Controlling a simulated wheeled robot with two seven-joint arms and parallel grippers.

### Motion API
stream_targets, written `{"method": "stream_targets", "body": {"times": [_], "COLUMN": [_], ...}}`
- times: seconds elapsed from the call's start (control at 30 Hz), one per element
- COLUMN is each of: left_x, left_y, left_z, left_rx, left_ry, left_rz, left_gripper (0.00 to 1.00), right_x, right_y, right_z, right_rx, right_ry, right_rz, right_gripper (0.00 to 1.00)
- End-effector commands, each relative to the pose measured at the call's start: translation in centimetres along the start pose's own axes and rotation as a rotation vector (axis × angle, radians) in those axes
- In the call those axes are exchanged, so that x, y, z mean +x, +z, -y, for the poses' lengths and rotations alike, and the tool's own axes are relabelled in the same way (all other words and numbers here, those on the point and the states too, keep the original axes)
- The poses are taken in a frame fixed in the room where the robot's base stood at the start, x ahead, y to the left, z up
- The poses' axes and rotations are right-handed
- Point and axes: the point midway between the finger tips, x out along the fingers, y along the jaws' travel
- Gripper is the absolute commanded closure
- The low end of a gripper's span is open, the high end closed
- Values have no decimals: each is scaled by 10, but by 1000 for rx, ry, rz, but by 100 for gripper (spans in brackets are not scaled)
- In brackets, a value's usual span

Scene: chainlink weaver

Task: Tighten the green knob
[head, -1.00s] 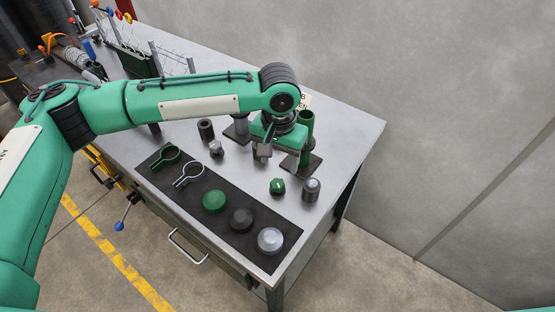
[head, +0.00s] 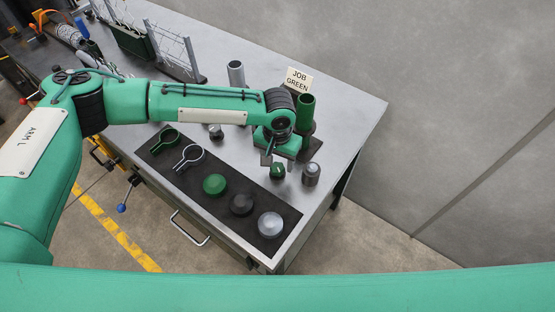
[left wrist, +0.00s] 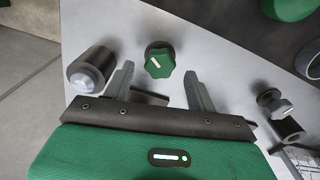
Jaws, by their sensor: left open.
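The green knob (head: 278,171) with a white mark on top stands on the metal bench near its right end. In the left wrist view the knob (left wrist: 160,63) appears centred between the fingertips, with gaps on both sides. My left gripper (head: 273,160) is open and hangs just over the knob in the head view. Its two grey fingers (left wrist: 159,70) are apart and hold nothing; their height relative to the knob is hard to tell. My right gripper is not in view.
A grey cylinder with a domed top (head: 311,174) stands close right of the knob. A green tube (head: 306,108) and a "JOB GREEN" sign (head: 298,80) are behind. A dark mat (head: 165,165) holds clamps and round caps in front. A grey knob (head: 216,132) stands left.

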Motion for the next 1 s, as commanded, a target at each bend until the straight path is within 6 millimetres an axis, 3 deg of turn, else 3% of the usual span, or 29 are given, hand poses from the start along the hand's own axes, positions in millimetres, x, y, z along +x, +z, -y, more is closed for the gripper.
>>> {"method": "stream_targets", "body": {"times": [0.2,0.47,0.5,0.73,1.0], "left_x": [16,19,19,18,16], "left_y": [0,0,0,0,0], "left_z": [0,0,0,0,0], "left_rx": [0,1,1,1,78], "left_ry": [-1,0,0,0,2], "left_rz": [0,0,0,0,1], "left_gripper": [43,43,45,87,87], "right_x": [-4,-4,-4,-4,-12], "right_y": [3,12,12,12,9], "right_z": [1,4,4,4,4], "right_rx": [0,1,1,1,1], "right_ry": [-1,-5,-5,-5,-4], "right_rz": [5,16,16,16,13], "right_gripper": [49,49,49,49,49]}}
